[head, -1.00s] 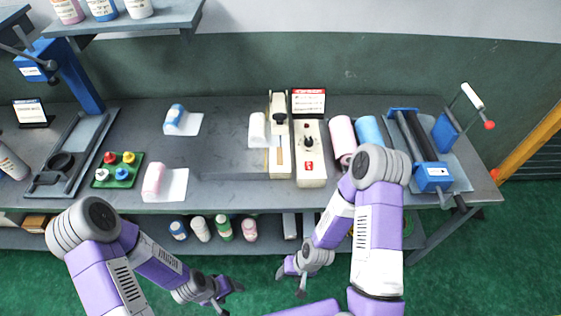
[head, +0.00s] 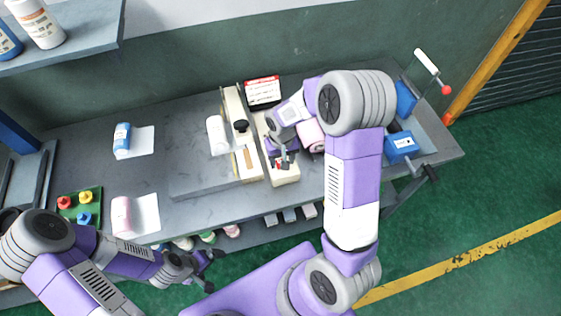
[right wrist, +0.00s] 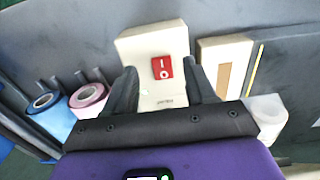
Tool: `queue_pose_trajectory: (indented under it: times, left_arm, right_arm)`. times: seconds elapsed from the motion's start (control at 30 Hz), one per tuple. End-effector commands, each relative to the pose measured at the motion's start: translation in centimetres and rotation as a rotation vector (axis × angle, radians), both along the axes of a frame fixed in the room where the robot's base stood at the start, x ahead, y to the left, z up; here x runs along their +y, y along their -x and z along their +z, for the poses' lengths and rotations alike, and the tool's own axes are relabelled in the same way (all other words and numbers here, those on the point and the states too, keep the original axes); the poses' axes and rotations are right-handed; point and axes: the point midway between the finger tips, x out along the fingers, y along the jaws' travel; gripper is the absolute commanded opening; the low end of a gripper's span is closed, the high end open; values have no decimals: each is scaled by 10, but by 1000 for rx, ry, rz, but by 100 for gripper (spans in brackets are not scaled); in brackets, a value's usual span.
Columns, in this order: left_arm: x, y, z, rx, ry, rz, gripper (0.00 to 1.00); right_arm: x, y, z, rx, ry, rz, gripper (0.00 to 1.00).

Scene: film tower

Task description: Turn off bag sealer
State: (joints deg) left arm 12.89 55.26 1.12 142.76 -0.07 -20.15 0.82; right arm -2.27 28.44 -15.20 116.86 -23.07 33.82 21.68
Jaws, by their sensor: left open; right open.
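The bag sealer's cream control box (head: 287,176) stands on the grey bench, partly hidden under my right arm in the head view. In the right wrist view, a red rocker switch (right wrist: 162,68) marked I and O is on the cream box face (right wrist: 150,42). Beside it is the sealer's long cream arm unit (head: 246,160) with a black handle. My right gripper (head: 285,158) is over the box's front end. Its open fingers flank the switch in the right wrist view; contact cannot be told. My left gripper (head: 207,272) is open and empty, in front of the bench.
A white-wrapped roll (head: 216,134) lies left. The bench's left-middle is fairly clear.

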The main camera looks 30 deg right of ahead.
Motion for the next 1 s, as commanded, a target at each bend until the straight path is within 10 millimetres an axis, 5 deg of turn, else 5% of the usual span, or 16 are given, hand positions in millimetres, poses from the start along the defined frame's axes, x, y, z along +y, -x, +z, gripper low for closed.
queue_pose_trajectory:
  times: [0.2,0.57,0.9,1.0]
  left_arm:
    - [0,-1,-2,-1,0,0,100]
    - [0,-1,-2,-1,0,0,100]
    - [0,-1,-2,-1,0,0,100]
    - [0,-1,-2,-1,0,0,100]
  right_arm:
    - [0,0,-28,2,0,0,55]
    - [0,0,-34,0,-1,0,55]
    - [0,0,-33,0,-1,0,3]
    - [0,0,-33,3,-2,0,0]
